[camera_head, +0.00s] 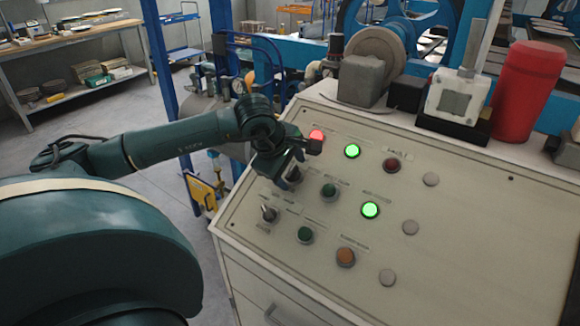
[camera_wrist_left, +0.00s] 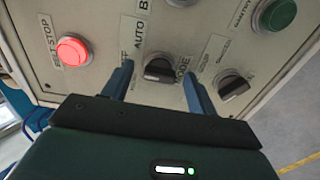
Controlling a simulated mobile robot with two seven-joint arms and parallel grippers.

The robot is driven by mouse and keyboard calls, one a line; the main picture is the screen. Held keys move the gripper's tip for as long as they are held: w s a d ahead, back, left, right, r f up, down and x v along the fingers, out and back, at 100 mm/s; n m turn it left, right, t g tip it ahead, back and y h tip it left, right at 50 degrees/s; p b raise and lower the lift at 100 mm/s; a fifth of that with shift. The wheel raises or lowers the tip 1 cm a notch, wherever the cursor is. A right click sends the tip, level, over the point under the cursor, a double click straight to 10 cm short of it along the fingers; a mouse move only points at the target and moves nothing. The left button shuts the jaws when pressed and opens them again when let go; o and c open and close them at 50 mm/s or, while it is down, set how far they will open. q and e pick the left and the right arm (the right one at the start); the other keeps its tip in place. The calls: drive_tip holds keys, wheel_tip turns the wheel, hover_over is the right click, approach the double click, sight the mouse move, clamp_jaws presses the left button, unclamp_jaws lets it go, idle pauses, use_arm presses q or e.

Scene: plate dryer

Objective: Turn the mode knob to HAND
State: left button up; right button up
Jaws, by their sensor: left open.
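The mode knob (camera_wrist_left: 160,70) is a black selector on a light ring, beside a label reading AUTO and a partly hidden label ending in ODE. In the left wrist view it lies between the two blue fingers of my left gripper (camera_wrist_left: 160,82), which are apart. I cannot tell whether either finger touches it. In the head view my left gripper (camera_head: 292,160) is over the upper left of the sloped panel (camera_head: 460,230), partly covering the knob there. The word HAND is not readable. My right gripper is not in view.
A lit red button (camera_wrist_left: 73,51) is left of the knob, and a second black selector (camera_wrist_left: 233,87) is to its right. A green button (camera_wrist_left: 274,14) is farther off. A red cylinder (camera_head: 525,90) and a grey wheel (camera_head: 375,55) stand behind the panel.

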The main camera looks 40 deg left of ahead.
use_arm(q)
drive_tip(key=shift+f, duration=0.1)
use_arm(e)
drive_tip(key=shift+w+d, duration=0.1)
use_arm(q)
drive_tip(key=shift+c, duration=0.4)
drive_tip(key=c, duration=0.9)
drive_tip(key=shift+f+n+b, duration=0.2)
drive_tip(key=shift+n+b, duration=0.7)
drive_tip(key=shift+b, duration=0.3)
drive_tip(key=shift+w+n+b, duration=0.1)
drive_tip(key=shift+n+b, duration=1.05)
drive_tip(key=shift+n, duration=0.05)
drive_tip(key=shift+r+n+b, duration=0.1)
drive_tip(key=shift+n+b, duration=0.75)
drive_tip(key=shift+n, duration=0.25)
drive_tip(key=shift+n+b, duration=0.45)
drive_tip(key=shift+n, duration=0.45)
drive_tip(key=shift+r+n, duration=0.1)
drive_tip(key=shift+n, duration=0.2)
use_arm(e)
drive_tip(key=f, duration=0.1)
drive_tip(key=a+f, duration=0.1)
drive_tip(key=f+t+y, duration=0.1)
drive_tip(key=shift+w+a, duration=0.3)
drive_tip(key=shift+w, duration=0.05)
